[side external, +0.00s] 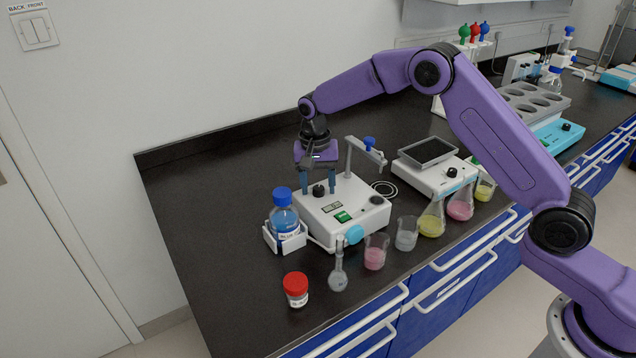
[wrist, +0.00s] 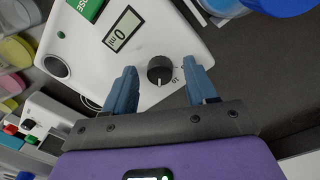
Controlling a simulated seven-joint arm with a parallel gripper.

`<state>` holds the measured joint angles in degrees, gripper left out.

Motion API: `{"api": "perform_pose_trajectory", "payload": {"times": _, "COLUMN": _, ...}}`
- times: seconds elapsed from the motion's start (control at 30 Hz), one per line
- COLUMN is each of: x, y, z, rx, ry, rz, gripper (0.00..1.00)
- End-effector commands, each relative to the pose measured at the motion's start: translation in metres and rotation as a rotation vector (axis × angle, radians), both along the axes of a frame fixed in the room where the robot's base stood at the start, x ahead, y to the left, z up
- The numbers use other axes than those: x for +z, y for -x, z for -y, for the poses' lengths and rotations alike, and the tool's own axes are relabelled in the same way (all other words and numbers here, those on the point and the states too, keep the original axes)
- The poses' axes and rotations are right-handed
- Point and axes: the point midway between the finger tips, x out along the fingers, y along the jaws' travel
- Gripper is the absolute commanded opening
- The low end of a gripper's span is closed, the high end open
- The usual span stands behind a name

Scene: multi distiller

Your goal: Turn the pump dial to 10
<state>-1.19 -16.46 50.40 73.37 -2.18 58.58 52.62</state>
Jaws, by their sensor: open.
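The pump (side external: 345,207) is a white box on the dark bench in the side external view, with a green button and a small display (wrist: 124,29) that reads 0 ml in the wrist view. Its black round dial (wrist: 161,70) sits on the top face and also shows in the side external view (side external: 318,190). Printed marks stand around the dial; I cannot read them all. My gripper (side external: 319,183) points down over the dial. Its blue-grey fingers are open, one on each side of the dial, with a visible gap to it in the wrist view.
A blue-capped bottle (side external: 285,217) stands in a white holder close left of the pump. A red-capped jar (side external: 296,288), a flask (side external: 338,272) and beakers (side external: 376,252) stand in front. The bench left of the gripper is clear.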

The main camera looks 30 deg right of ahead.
Motion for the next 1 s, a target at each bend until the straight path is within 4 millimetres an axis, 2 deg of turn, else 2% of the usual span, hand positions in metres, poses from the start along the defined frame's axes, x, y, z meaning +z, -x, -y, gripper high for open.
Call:
{"api": "perform_pose_trajectory", "payload": {"times": 0.17, "x": 0.0000, "y": 0.0000, "z": 0.0000, "rx": 0.000, "ry": 0.000, "rz": 0.000, "gripper": 0.56}}
{"api": "perform_pose_trajectory", "payload": {"times": 0.2, "x": 0.0001, "y": 0.0000, "z": 0.0000, "rx": 0.000, "ry": 0.000, "rz": 0.000, "gripper": 0.50}}
{"api": "perform_pose_trajectory", "payload": {"times": 0.27, "x": 0.0001, "y": 0.0000, "z": 0.0000, "rx": 0.000, "ry": 0.000, "rz": 0.000, "gripper": 0.30}}
{"api": "perform_pose_trajectory", "payload": {"times": 0.3, "x": 0.0002, "y": 0.0000, "z": 0.0000, "rx": 0.000, "ry": 0.000, "rz": 0.000, "gripper": 0.17}}
{"api": "perform_pose_trajectory", "payload": {"times": 0.37, "x": 0.0002, "y": 0.0000, "z": 0.0000, "rx": 0.000, "ry": 0.000, "rz": 0.000, "gripper": 0.00}}
{"api": "perform_pose_trajectory", "payload": {"times": 0.67, "x": 0.0006, "y": 0.0000, "z": 0.0001, "rx": 0.026, "ry": 0.000, "rz": 0.000, "gripper": 0.00}}
{"api": "perform_pose_trajectory", "payload": {"times": 1.0, "x": 0.0009, "y": 0.0004, "z": -0.0005, "rx": 0.226, "ry": 0.000, "rz": 0.000, "gripper": 0.00}}
